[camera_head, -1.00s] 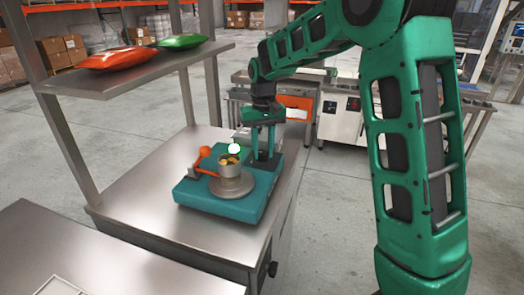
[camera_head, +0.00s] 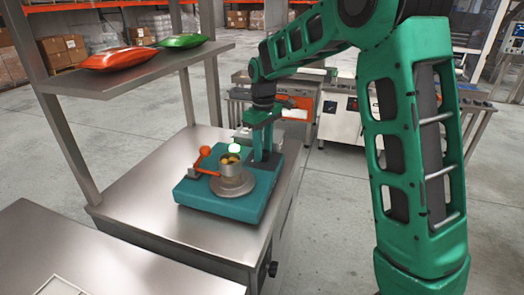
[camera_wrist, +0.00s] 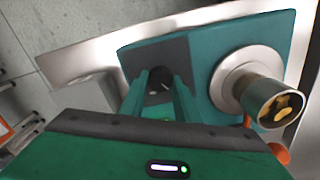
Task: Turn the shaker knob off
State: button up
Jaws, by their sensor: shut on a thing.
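The teal shaker (camera_head: 225,207) sits on the steel table, with a round plate on top bearing a metal cup (camera_head: 231,174) of yellowish pieces. A green light (camera_head: 236,148) glows behind the cup. The black knob (camera_wrist: 160,78) with a pale mark is on a dark panel of the shaker in the wrist view. My gripper (camera_wrist: 163,86) points down with its two green fingers on either side of the knob, shut on it. In the head view my gripper (camera_head: 262,155) is at the shaker's back right; the knob is hidden there.
An orange lever (camera_head: 203,154) stands at the shaker's left side. A shelf (camera_head: 140,72) above the table at the left holds a red bag (camera_head: 117,59) and a green bag (camera_head: 183,41). Bare table lies left of the shaker.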

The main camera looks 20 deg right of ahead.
jog(key=shift+w+r, duration=0.1)
dwell(0.3)
jog(key=o, duration=1)
jog(key=shift+o, duration=0.2)
notch_tip(320, 180, up, 11)
jog(key=shift+f, duration=0.2)
